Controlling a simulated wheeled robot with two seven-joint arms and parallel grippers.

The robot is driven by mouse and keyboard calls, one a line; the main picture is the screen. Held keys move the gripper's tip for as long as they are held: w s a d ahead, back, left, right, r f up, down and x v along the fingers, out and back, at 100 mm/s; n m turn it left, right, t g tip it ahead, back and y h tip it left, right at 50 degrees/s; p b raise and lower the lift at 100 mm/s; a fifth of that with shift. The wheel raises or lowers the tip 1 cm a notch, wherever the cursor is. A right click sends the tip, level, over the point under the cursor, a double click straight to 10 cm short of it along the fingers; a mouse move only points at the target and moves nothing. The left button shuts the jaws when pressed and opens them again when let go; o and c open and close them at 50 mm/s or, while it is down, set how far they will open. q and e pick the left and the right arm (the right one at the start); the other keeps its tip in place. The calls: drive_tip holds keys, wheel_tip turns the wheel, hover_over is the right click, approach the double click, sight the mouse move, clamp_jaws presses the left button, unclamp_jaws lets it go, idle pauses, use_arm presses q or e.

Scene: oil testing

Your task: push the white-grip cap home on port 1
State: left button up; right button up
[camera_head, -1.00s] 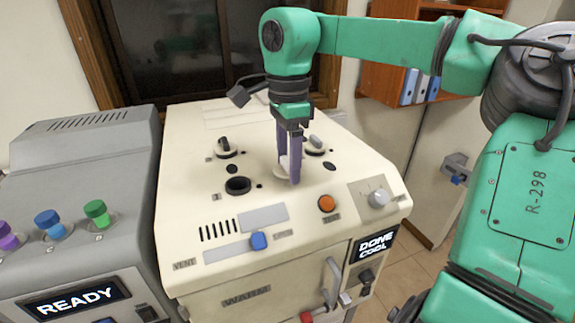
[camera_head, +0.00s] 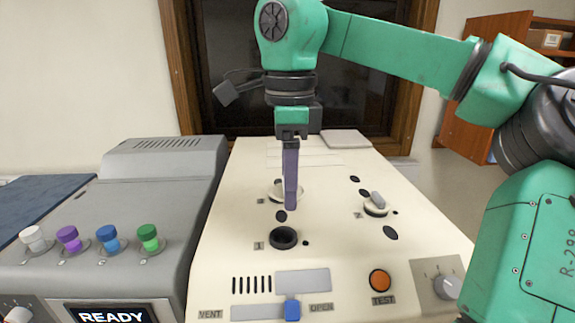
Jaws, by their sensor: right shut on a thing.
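Port 1 (camera_head: 284,238) is an open dark ring at the front left of the cream machine's sloping top. My right gripper (camera_head: 290,205) points down above and just behind port 1 in the picture, apart from it. Its purple fingers are seen edge-on and are shut on the white-grip cap, which they mostly hide. A pale disc (camera_head: 274,191) shows beside the fingers; I cannot tell how much of it is the held cap and how much a seated cap behind. My left gripper is not in view.
In front are a blue slider (camera_head: 292,310), an orange button (camera_head: 380,280) and a knob (camera_head: 447,287). A grey machine (camera_head: 160,200) with coloured caps stands at left.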

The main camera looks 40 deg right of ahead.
sight(281, 195)
drive_tip(key=shift+a+f, duration=0.1)
drive_tip(key=shift+f, duration=0.15)
drive_tip(key=shift+a+f, duration=0.4)
drive_tip(key=shift+f, duration=0.25)
drive_tip(key=shift+a+f, duration=0.4)
drive_tip(key=shift+f, duration=0.2)
drive_tip(key=shift+d+f+b, duration=0.2)
drive_tip(key=shift+f+b, duration=0.4)
drive_tip(key=shift+f, duration=0.6)
drive_tip(key=shift+d+f, duration=0.3)
drive_tip(key=shift+f, duration=0.15)
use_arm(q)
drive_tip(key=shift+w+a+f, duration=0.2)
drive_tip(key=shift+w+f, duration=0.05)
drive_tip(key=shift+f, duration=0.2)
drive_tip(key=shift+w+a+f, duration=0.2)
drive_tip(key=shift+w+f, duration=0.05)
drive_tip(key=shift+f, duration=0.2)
use_arm(e)
drive_tip(key=shift+a+r, duration=0.1)
drive_tip(key=shift+a, duration=0.2)
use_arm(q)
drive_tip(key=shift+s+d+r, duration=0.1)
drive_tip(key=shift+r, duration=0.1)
use_arm(e)
drive_tip(key=shift+d, duration=0.2)
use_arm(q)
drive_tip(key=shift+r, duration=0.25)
use_arm(e)
drive_tip(key=shift+f, duration=0.2)
